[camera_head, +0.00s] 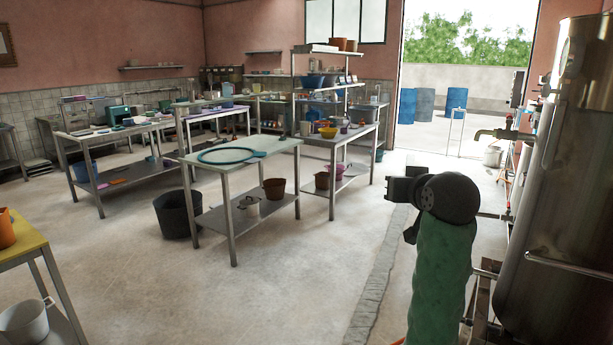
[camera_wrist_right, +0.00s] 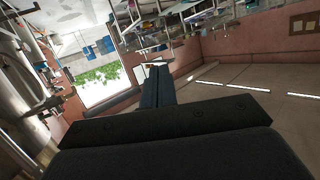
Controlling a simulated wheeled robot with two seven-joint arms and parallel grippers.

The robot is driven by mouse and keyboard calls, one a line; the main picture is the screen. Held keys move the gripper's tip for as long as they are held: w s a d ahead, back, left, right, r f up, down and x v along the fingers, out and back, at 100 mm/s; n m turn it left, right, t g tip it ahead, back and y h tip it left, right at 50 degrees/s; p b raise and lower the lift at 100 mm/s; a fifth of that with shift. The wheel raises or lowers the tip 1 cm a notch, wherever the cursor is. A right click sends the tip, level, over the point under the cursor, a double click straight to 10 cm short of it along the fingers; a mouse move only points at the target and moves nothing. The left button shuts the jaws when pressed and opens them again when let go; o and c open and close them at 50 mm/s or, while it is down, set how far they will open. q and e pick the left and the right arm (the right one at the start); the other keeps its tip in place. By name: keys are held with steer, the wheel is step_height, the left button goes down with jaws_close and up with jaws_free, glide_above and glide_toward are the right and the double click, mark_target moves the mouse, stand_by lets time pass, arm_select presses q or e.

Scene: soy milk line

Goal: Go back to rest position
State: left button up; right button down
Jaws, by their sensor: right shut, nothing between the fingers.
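My right arm, in a green sleeve with a dark wrist joint, rises at the lower right of the head view. My right gripper (camera_head: 398,189) is beside that joint, raised in open air left of the steel tank. In the right wrist view the two dark fingers of the right gripper (camera_wrist_right: 158,75) lie together, shut with nothing between them. The wrist view is strongly tilted, with the ceiling at its lower right. My left gripper is not in view.
A steel tank (camera_head: 560,190) with a tap (camera_head: 495,134) stands close on the right. A steel table (camera_head: 240,168) with a blue-green ring is ahead at left-centre. A yellow-topped table (camera_head: 22,243) is at the lower left. The floor (camera_head: 290,290) between is clear.

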steer(key=s+a+f+n+g+p, duration=0.15)
steer(key=s+f, duration=0.45)
steer(key=f, duration=0.6)
steer(key=s+a+f+g, duration=0.25)
steer(key=s+f, duration=0.35)
steer(key=f, duration=0.5)
steer(key=s+a+f+g, duration=0.25)
steer(key=s+f, duration=0.35)
steer(key=f, duration=0.6)
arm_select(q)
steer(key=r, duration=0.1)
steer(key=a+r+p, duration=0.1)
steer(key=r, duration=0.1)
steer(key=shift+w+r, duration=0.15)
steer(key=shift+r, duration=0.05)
arm_select(e)
steer(key=s+f+g, duration=0.3)
steer(key=s+f, duration=0.6)
steer(key=s, duration=0.3)
steer(key=s+f+g, duration=0.3)
steer(key=s+f, duration=0.6)
steer(key=s, duration=0.4)
steer(key=shift+d+f, duration=0.25)
